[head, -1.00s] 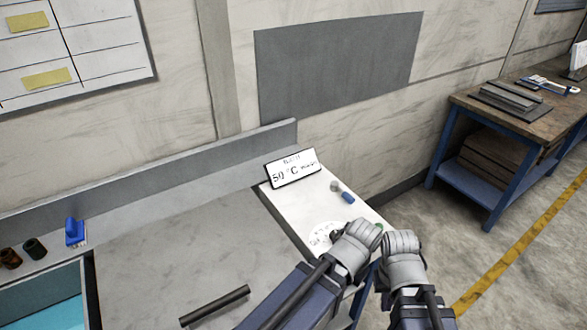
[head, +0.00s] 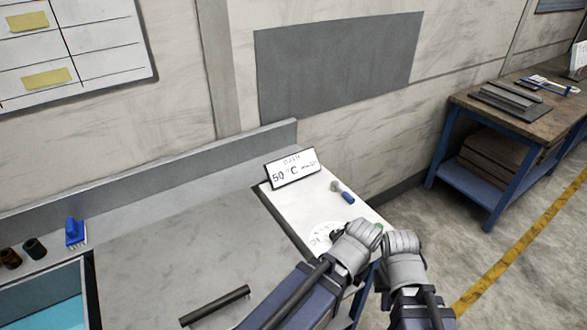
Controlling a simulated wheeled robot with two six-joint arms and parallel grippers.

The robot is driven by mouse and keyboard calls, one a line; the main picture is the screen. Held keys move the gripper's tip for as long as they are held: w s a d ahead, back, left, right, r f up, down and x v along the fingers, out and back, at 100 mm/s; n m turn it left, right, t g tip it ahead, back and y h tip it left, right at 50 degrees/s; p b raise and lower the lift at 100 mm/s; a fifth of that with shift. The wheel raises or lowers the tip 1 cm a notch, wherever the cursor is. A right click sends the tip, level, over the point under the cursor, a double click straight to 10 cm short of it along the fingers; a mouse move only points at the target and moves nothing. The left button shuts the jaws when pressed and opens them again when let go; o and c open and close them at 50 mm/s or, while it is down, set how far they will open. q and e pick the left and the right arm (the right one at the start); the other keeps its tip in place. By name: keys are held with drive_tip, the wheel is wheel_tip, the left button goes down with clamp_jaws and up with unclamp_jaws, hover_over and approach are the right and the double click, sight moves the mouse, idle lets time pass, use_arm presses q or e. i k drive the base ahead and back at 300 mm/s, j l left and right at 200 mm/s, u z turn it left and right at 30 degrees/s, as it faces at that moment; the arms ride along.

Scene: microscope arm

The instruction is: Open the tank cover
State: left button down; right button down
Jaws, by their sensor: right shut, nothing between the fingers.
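A flat grey top (head: 165,262) fills the lower middle, with a dark bar handle (head: 215,306) lying across it. I take this as the tank cover, but its outline is not clear. At the lower left an open basin with teal liquid (head: 45,313) shows, cut by the frame. My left gripper (head: 360,241) is over the white panel, right of the bar and apart from it; its fingers cannot be made out. My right gripper (head: 402,245) is beside it, at the panel's right end, shut and empty.
The white panel (head: 290,210) carries a "50 °C" sign (head: 292,169), a blue-handled knob or lever (head: 346,196) and a dial (head: 322,235) partly hidden by my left gripper. A blue brush (head: 75,233) and two dark cylinders (head: 35,248) stand at left. A workbench (head: 530,115) stands at right.

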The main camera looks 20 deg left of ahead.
sight(207, 266)
drive_tip(key=k+u, duration=0.3)
drive_tip(key=u, duration=0.15)
drive_tip(key=k+u, duration=0.6)
drive_tip(key=u, duration=0.25)
drive_tip(key=k+l+z, duration=0.1)
